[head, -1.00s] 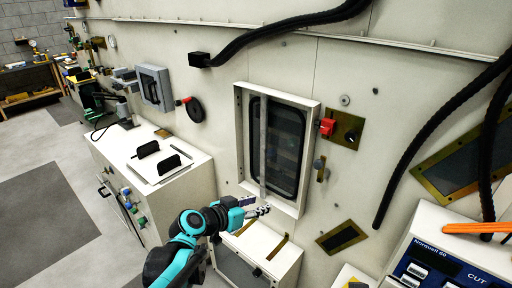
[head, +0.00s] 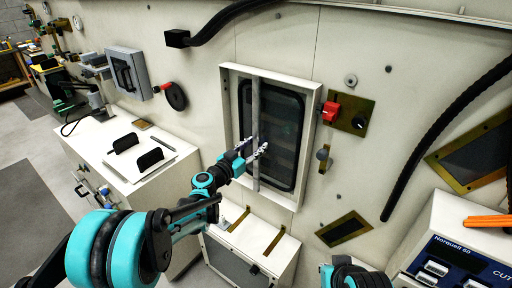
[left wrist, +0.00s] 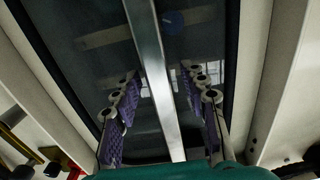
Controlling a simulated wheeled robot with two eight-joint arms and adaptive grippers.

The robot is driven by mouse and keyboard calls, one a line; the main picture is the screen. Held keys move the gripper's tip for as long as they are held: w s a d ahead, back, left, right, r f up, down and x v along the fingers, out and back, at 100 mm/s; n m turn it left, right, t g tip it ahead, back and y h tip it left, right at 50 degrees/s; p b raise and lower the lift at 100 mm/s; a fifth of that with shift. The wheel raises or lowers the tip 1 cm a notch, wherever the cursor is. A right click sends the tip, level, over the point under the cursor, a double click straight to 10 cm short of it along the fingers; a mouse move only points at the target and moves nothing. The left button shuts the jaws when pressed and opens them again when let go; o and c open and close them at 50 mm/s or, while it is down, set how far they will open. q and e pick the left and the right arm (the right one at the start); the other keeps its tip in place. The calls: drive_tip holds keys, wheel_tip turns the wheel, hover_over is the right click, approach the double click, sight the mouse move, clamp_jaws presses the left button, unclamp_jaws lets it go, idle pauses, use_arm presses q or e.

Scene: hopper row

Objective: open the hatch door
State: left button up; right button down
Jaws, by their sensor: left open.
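The hatch door (head: 283,125) is a dark glazed panel in a raised white frame (head: 226,110) on the wall. It looks closed. A grey vertical bar (head: 256,105) runs down its left part and also shows in the left wrist view (left wrist: 150,60). My left gripper (head: 252,154) is open at the lower half of the bar. In the left wrist view my left gripper (left wrist: 162,105) has its purple-padded fingers on either side of the bar, with gaps on both sides. My right gripper is not in view.
A red switch (head: 331,108) and a round knob (head: 323,153) are right of the frame. Below stands a low white box (head: 262,240), and a white cabinet (head: 185,185) is to the left. A black hose (head: 440,125) hangs at right.

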use_arm(q)
drive_tip(key=shift+w+d, duration=0.3)
drive_tip(key=shift+w, duration=0.05)
clamp_jaws()
drive_tip(key=shift+s+a, duration=0.1)
